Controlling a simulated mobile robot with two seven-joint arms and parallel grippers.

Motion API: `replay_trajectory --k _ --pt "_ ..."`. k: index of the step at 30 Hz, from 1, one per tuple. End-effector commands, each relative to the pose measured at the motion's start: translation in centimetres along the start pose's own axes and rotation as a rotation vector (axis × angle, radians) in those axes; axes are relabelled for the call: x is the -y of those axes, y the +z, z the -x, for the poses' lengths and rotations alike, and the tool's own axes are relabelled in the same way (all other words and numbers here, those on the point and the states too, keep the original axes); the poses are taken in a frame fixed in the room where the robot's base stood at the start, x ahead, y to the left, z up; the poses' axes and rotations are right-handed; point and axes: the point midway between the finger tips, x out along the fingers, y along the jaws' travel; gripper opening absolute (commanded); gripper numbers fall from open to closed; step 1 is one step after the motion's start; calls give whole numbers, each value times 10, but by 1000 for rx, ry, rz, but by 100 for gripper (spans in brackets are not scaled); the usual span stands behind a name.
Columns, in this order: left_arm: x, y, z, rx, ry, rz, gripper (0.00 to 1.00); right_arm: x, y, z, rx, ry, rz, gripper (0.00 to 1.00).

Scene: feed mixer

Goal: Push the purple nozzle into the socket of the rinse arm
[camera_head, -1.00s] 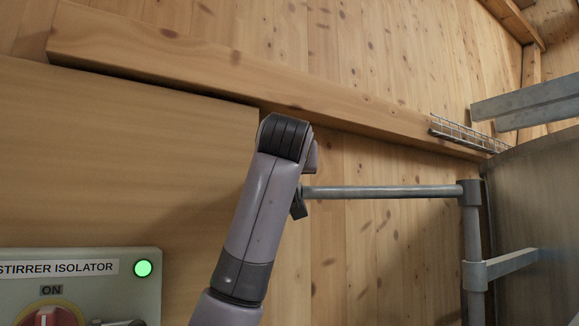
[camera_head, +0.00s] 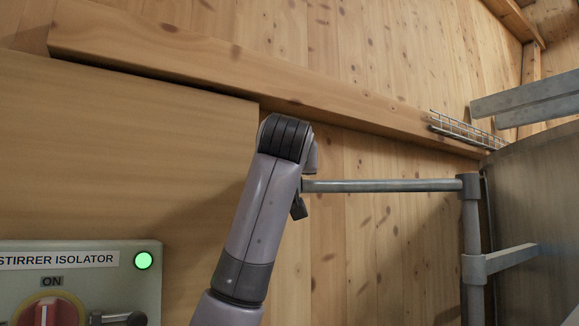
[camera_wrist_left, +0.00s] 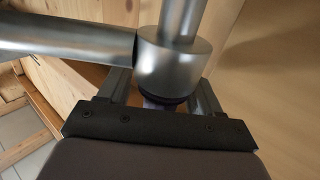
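In the left wrist view the rinse arm's socket (camera_wrist_left: 172,68) is a grey metal cup, joined to a pipe from the left and a rod from above. The purple nozzle (camera_wrist_left: 157,104) shows as a small strip just below the socket's dark rim; how deep it sits is hidden. My left gripper (camera_wrist_left: 162,98) has a finger on either side of it and appears shut on it; the contact is hidden by the socket. In the head view the rinse arm (camera_head: 385,186) is a horizontal pipe whose left end goes behind my left arm. My right gripper is out of view.
A stirrer isolator box (camera_head: 85,255) with a lit green lamp (camera_head: 144,260) stands at lower left. A wooden beam (camera_head: 240,75) crosses behind, with a wire tray (camera_head: 465,131) near its right end. A grey upright post (camera_head: 473,235) stands at right.

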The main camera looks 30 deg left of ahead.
Motion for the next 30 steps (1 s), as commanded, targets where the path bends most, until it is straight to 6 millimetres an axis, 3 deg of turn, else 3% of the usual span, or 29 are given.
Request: replay_trajectory --k 5,12,18,30 --pt "0 0 8 -4 1 1 64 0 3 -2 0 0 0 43" --pt "0 2 47 -5 3 1 64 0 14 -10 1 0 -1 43" --pt "0 1 68 -1 0 0 64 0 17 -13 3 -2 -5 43" --pt "0 0 72 0 0 0 64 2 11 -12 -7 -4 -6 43"
